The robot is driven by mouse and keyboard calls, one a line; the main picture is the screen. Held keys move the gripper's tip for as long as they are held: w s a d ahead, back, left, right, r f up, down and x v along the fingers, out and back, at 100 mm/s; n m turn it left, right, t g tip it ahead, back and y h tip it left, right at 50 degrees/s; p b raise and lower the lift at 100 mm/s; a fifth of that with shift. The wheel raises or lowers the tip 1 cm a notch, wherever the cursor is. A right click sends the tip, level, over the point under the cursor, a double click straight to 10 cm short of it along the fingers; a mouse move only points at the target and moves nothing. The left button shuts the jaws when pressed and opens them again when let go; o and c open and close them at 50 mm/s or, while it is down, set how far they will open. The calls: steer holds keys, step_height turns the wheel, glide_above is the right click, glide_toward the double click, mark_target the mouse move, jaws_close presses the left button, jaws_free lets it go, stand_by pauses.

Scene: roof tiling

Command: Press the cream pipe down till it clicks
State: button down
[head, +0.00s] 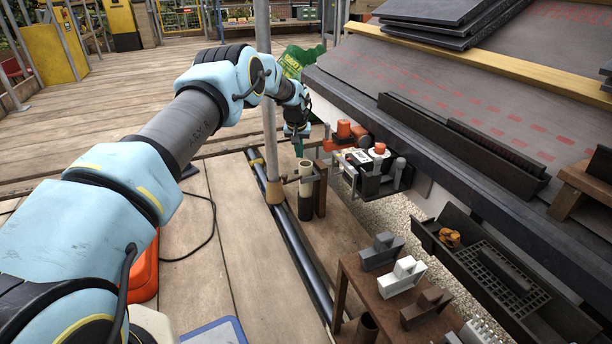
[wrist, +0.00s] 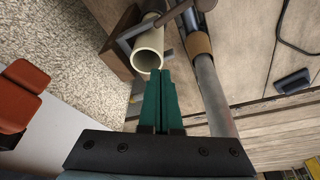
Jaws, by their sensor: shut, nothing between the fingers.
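The cream pipe (head: 306,179) stands upright in a dark lower pipe (head: 306,207) beside a brown wooden post (head: 320,190). In the wrist view the open end of the cream pipe (wrist: 148,52) faces the camera, with a grey bracket (wrist: 125,48) around or beside it. My gripper (head: 299,148) is above the pipe in the head view. Its green fingers (wrist: 160,75) are together and empty, with their tips at or near the pipe's rim. I cannot tell whether they touch it. The joint at the pipe's lower end is not clear.
A grey scaffold pole (head: 268,100) stands close left of the pipe. A tray of tools (head: 372,172) hangs at the roof edge to the right.

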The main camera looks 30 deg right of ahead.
step_height(320, 180, up, 7)
steer(key=p, duration=0.4)
steer(key=shift+f, duration=0.15)
stand_by(0.5)
